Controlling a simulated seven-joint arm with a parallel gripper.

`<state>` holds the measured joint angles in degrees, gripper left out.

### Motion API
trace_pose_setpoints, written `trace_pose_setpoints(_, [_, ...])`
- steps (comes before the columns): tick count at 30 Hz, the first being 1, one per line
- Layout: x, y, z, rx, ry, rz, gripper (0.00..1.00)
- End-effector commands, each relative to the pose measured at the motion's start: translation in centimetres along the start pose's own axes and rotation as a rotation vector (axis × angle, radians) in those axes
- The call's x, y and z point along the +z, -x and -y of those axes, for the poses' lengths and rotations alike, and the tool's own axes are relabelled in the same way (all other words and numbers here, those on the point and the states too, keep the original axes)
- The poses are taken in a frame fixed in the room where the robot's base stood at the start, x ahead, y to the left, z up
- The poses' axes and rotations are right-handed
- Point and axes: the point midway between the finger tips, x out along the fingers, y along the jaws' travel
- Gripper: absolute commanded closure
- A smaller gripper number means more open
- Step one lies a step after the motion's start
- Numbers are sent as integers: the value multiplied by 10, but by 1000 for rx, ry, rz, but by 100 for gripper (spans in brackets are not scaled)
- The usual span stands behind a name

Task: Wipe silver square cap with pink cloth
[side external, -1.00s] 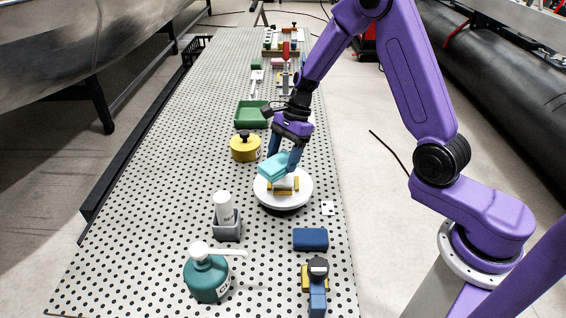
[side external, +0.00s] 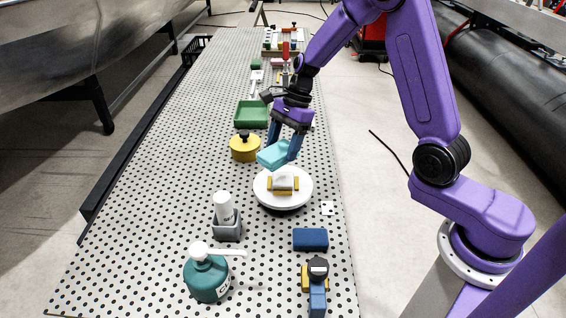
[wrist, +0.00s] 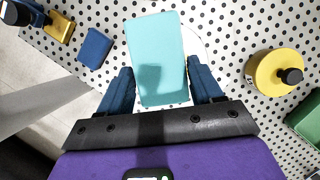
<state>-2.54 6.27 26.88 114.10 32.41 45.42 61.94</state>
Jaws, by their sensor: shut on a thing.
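My gripper (side external: 281,152) is shut on a turquoise folded cloth (side external: 273,155), which also shows between the fingers in the wrist view (wrist: 155,50). The cloth is held above and just behind a white round plate (side external: 262,198). On the plate a silver cap-like block (side external: 284,184) sits between yellow holders. The cloth looks clear of the block. In the wrist view the cloth hides the block and most of the plate (wrist: 196,50). The held cloth is turquoise, not pink. A small pink item (side external: 277,62) lies far back on the table; I cannot tell what it is.
A yellow round container (side external: 245,149) with a black knob and a green tray (side external: 250,114) stand behind left. A grey holder with a white bottle (side external: 224,208), a teal pump bottle (side external: 206,277) and a blue block (side external: 310,239) are nearer. Perforated table is clear between them.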

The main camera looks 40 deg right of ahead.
Motion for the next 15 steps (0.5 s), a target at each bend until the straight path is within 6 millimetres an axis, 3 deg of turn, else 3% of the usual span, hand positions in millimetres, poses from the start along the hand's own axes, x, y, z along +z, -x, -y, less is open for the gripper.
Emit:
trace_pose_setpoints(6, [-5, 1, -12, -1, -2, 0, 63])
trace_pose_setpoints(15, [-11, -13, -11, 2, -2, 1, 63])
